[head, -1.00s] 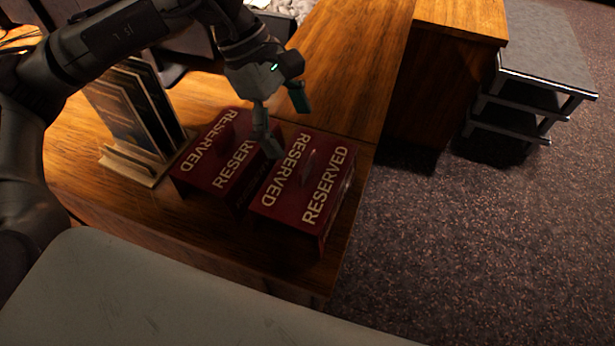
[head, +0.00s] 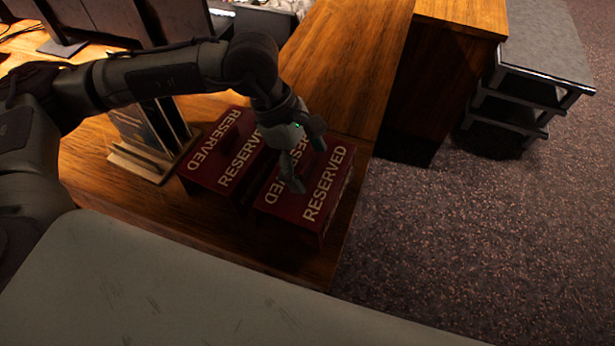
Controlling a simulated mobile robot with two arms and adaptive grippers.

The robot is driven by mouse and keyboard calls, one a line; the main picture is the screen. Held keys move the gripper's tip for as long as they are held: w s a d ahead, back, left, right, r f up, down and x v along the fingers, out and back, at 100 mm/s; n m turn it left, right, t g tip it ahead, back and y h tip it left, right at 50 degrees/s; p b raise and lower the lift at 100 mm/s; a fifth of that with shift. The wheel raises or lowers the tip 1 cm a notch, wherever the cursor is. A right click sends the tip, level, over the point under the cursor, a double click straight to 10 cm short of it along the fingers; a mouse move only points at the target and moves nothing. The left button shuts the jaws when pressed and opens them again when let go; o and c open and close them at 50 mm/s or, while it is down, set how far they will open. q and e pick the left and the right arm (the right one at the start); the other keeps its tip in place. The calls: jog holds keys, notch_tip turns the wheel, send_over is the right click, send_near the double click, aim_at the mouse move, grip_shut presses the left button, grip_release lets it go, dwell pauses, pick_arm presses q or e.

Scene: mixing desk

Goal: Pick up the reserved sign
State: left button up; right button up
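Two dark red reserved signs with cream lettering stand side by side on the wooden desk. The right reserved sign (head: 328,187) is near the desk's right edge, and the left reserved sign (head: 222,160) is just beside it. My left gripper (head: 308,167) is over the right sign, with its two fingers apart and pointing down around the middle of the sign's top. I cannot tell whether the fingers touch the sign. My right gripper is not in view.
A dark menu-like board in a wooden stand (head: 140,160) is left of the signs. Monitors (head: 120,20) stand at the back left. Bare desk (head: 345,65) lies behind the signs. A grey-topped shelf unit (head: 540,50) stands at the right on carpet (head: 450,240).

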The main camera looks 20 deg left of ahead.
pick_arm(q)
jog(key=c, duration=1.5)
jog(key=shift+r, duration=0.1)
